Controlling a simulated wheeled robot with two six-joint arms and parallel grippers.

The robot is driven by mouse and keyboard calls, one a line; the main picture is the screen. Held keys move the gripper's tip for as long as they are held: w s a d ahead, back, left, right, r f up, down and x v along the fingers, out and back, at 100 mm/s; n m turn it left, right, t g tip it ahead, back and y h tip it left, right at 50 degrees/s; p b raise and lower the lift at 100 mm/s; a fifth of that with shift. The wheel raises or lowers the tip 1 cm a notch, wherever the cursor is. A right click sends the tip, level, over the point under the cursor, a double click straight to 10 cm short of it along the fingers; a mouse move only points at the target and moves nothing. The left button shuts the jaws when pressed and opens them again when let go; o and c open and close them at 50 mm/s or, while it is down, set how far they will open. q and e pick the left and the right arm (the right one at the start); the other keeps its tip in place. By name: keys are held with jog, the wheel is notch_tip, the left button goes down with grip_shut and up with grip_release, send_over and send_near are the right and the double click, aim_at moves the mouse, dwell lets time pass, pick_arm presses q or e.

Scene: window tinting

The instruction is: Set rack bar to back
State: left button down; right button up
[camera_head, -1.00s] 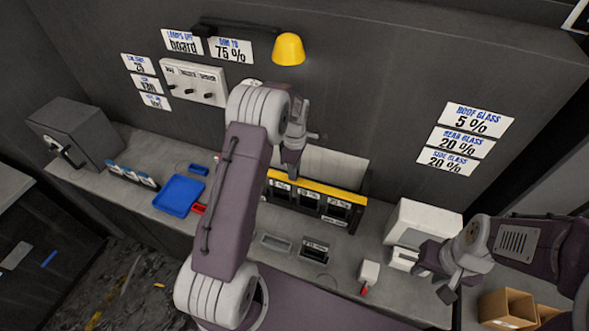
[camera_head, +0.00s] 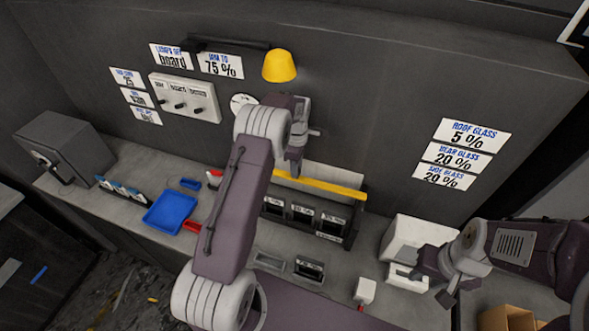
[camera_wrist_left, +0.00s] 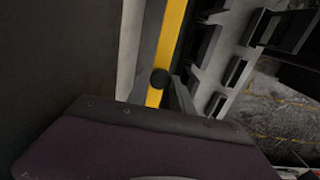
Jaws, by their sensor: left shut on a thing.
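The yellow rack bar (camera_head: 335,188) lies along the rear of a dark rack (camera_head: 350,225) on the counter, near the wall. Its slots with labelled rolls stand in front of and below it. My left gripper (camera_head: 296,168) is shut at the bar, toward its left end. In the left wrist view the bar (camera_wrist_left: 172,45) runs up the picture, with a round black knob (camera_wrist_left: 160,79) on it by the gripper. My right gripper (camera_head: 436,282) is open and empty, at the right before a white box.
A blue tray (camera_head: 170,214) and a grey box (camera_head: 62,145) stand on the counter to the left. A yellow lamp (camera_head: 279,66) juts from the wall above my left gripper. The white box (camera_head: 420,238) is at right, cardboard boxes (camera_head: 507,319) below it.

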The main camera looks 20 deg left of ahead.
pick_arm(q)
jog(key=shift+w+r, duration=0.15)
jog(key=shift+w, duration=0.25)
jog(key=c, duration=1.1)
grip_release()
jog(key=shift+s+r, duration=0.1)
jog(key=shift+s, duration=0.05)
jog(key=shift+f, duration=0.2)
jog(key=shift+r+b, duration=0.4)
jog(key=shift+b, duration=0.1)
notch_tip(320, 180, up, 3)
jog(key=shift+r+b, duration=0.1)
jog(key=shift+b, duration=0.75)
jog(key=d+r+b, duration=0.1)
jog(key=d+r, duration=0.1)
jog(key=d, duration=0.2)
jog(key=d+r+b, duration=0.1)
jog(key=d+r, duration=0.1)
jog(key=d, duration=0.1)
jog(key=s+d+r, duration=0.1)
jog(key=d+r, duration=0.2)
jog(key=d, duration=0.1)
jog(key=shift+s+d+b, duration=0.1)
jog(key=shift+d+b, duration=0.2)
jog(key=shift+b, duration=0.1)
